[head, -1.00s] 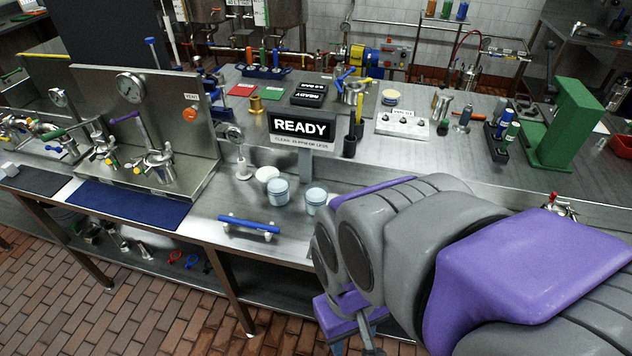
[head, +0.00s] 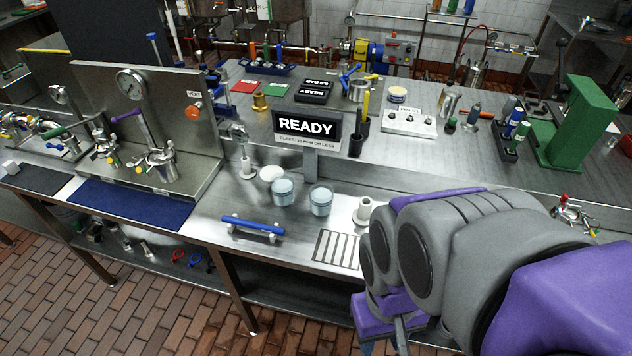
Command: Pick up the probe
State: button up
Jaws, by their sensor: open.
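A blue rod with white supports, which looks like the probe (head: 252,226), lies level on the steel bench near its front edge. My gripper (head: 385,343) is to the right of the rod and lower in the picture, in front of the bench edge. It is open, apart from the rod and has nothing visible in it. My purple and grey arm hides much of it and the bench at the right.
Two pale blue-lidded jars (head: 321,200) and a white lid stand behind the rod, before the READY sign (head: 307,128). A blue mat (head: 132,203) lies left. A striped plate (head: 337,248) and a white flanged fitting (head: 364,211) are between the rod and my arm.

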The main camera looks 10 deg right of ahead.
aim_at(226, 219)
jog(key=j+z, duration=0.4)
jog(key=j, duration=0.2)
jog(key=j+z, duration=0.35)
jog(key=j, duration=0.3)
